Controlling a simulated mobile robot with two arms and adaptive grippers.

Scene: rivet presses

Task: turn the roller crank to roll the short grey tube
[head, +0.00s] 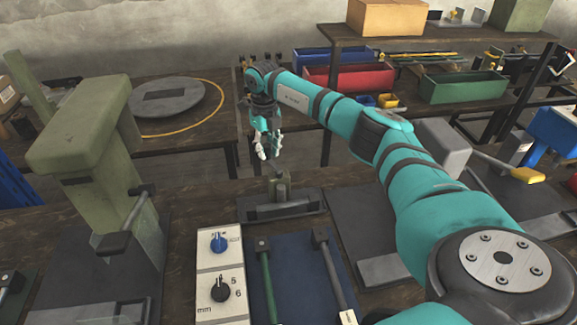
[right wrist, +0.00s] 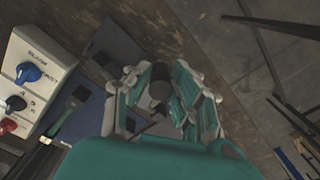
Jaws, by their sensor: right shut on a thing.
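The fingers hide most of that piece in the head view. I cannot make out the short grey tube clearly in either view. My left gripper is out of view.
A tall green press (head: 85,130) stands at the left. Red (head: 350,79) and green (head: 462,86) bins stand behind.

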